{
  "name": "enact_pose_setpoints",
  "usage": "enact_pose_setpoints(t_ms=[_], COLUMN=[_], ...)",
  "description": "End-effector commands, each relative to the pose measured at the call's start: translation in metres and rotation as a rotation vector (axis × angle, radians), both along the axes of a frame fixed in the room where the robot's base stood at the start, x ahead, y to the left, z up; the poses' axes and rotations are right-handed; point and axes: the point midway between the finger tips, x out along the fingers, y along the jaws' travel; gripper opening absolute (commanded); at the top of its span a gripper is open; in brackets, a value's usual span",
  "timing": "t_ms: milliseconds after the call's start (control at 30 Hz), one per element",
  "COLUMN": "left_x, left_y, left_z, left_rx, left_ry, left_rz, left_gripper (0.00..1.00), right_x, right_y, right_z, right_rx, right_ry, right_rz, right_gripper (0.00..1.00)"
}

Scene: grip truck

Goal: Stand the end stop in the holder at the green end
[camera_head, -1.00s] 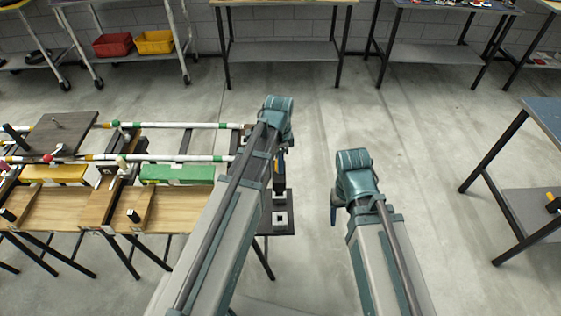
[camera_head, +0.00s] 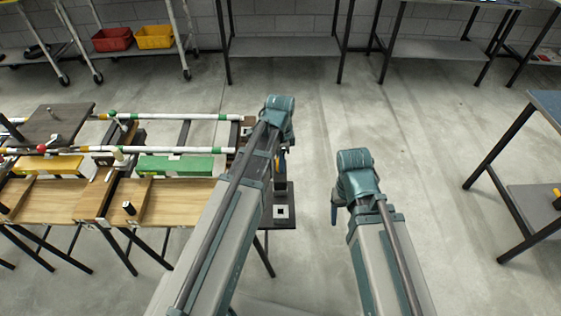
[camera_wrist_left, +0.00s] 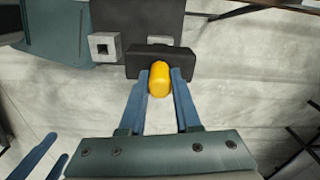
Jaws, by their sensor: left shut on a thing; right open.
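The end stop is a dark block (camera_wrist_left: 160,62) with a yellow grip (camera_wrist_left: 159,80). My left gripper (camera_wrist_left: 159,82) is shut on the yellow grip. In the head view the end stop (camera_head: 281,186) is partly hidden by my left gripper (camera_head: 281,160). The holder, a pale square socket (camera_head: 281,211), sits on a dark plate (camera_head: 268,223) just below the end stop in the head view. The left wrist view shows a square socket (camera_wrist_left: 104,46) beside the block and another pale piece partly behind it. My right gripper (camera_head: 335,207) is open and empty, off to the right.
A wooden bench (camera_head: 180,203) with white rails, a green bar (camera_head: 175,165) and a yellow bar (camera_head: 50,165) fills the left. A blue-topped table (camera_head: 548,105) stands at the right. The floor between is clear.

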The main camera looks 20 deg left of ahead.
Motion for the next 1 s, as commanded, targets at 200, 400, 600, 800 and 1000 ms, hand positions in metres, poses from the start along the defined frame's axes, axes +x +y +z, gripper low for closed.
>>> enact_pose_setpoints(t_ms=[200,400,600,800,1000], left_x=[0.000,0.000,0.000,0.000,0.000], left_y=[0.000,0.000,0.000,0.000,0.000], left_z=[-0.013,-0.023,-0.030,-0.032,-0.032], left_rx=[0.000,0.000,0.000,0.000,0.000], left_ry=[0.000,0.000,0.000,0.000,0.000], left_rz=[0.000,0.000,0.000,0.000,0.000], left_gripper=[0.00,0.00,0.00,0.00,0.00], right_x=[0.000,0.000,0.000,0.000,0.000], right_y=[0.000,0.000,0.000,0.000,0.000], right_z=[-0.013,-0.023,-0.030,-0.032,-0.032], right_rx=[0.000,0.000,0.000,0.000,0.000], right_ry=[0.000,0.000,0.000,0.000,0.000], right_rz=[0.000,0.000,0.000,0.000,0.000], right_gripper=[0.69,0.69,0.69,0.69,0.69])
